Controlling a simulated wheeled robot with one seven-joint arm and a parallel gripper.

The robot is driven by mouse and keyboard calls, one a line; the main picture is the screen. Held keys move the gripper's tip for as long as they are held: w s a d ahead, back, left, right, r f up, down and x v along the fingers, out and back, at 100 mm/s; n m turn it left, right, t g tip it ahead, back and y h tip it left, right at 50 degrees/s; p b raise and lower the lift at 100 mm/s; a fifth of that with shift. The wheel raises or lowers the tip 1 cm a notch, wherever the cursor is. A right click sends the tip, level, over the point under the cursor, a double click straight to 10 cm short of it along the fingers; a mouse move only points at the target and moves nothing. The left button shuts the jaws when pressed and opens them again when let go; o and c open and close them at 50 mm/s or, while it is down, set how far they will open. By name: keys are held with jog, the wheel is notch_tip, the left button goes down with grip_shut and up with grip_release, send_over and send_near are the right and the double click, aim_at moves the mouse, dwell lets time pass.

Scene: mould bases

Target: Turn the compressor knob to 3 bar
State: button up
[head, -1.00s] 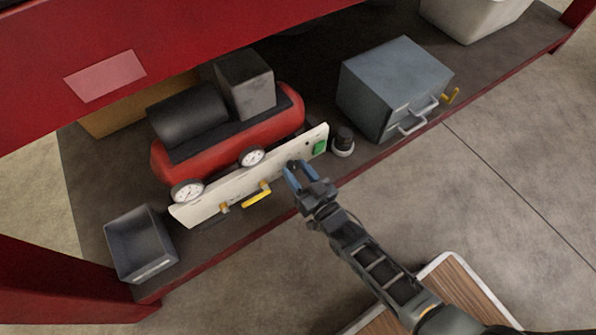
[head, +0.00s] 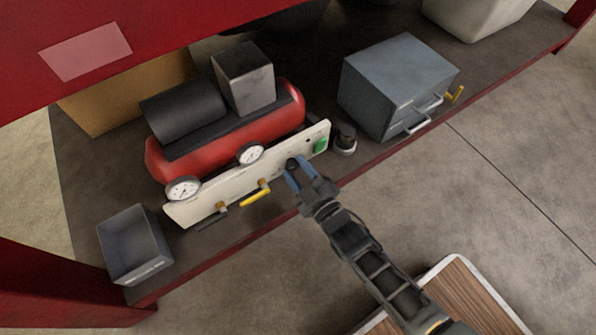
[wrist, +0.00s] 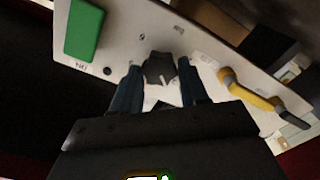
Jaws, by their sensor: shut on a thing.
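The red compressor (head: 222,135) stands on the shelf, with a pale front panel (head: 240,178) and two white gauges, one at the left (head: 183,189) and one near the middle (head: 250,154). The gauge readings are too small to tell. My gripper (head: 294,170) is at the right part of the panel. In the wrist view, its two blue fingers (wrist: 157,88) are on either side of a dark knob (wrist: 160,68) with a light pointer line, shut on it. Small marks ring the knob on the panel. In the head view the fingers partly hide the knob.
A green switch (wrist: 84,31) sits beside the knob, also on the panel's right end. A yellow lever valve (head: 256,194) is left of my gripper. A grey metal box (head: 398,85), a small dark cylinder (head: 345,139) and an open grey bin (head: 133,246) stand on the shelf.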

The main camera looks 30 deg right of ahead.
jog(key=shift+f+n+b, duration=0.1)
jog(key=shift+n+b, duration=0.2)
jog(key=shift+n, duration=0.7)
jog(key=o, duration=1.1)
jog(key=shift+c, duration=0.2)
jog(key=s+p, duration=0.2)
jog(key=s, duration=0.5)
jog(key=shift+s, duration=0.4)
